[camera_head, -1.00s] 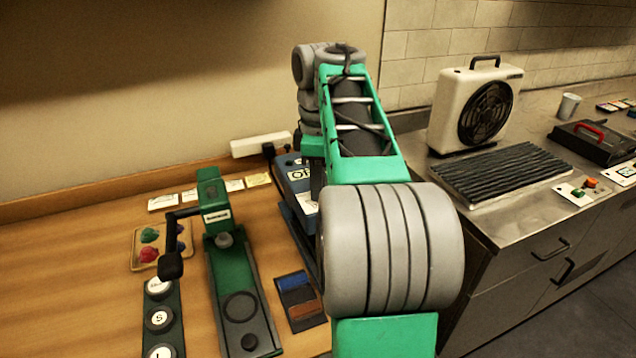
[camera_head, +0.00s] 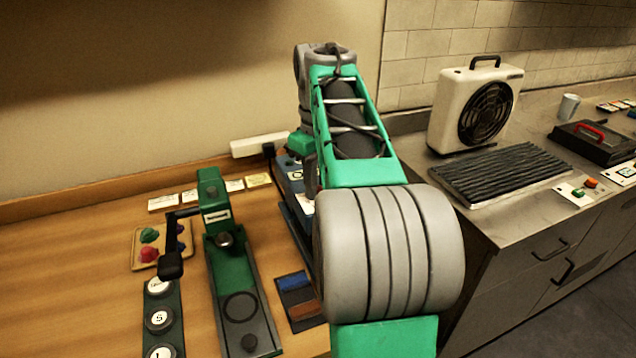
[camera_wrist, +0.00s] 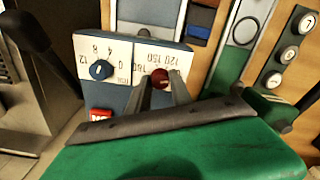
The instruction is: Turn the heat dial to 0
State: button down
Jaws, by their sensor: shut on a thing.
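The blue-grey device with white dial plates stands upside down in the wrist view (camera_wrist: 118,80); in the head view (camera_head: 291,172) my arm hides most of it. The heat dial is a red knob (camera_wrist: 160,78) beside printed numbers 120, 150 and 180. My gripper (camera_wrist: 160,80) has one finger on each side of the red knob and is shut on it. The knob's pointer and its exact setting cannot be made out. In the head view my arm hides the gripper.
A blue knob (camera_wrist: 101,70) with numbers and a red switch (camera_wrist: 99,116) are close beside my gripper. A green press (camera_head: 231,265) and a dish of coloured pieces (camera_head: 148,255) stand left of my arm. A fan heater (camera_head: 470,105) stands on the right counter.

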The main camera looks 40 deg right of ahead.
dwell(0.4)
jog(key=c, duration=1.1)
grip_release()
jog(key=shift+c, duration=0.2)
notch_tip(320, 180, up, 8)
jog(key=p, duration=0.7)
jog(key=shift+f, duration=0.1)
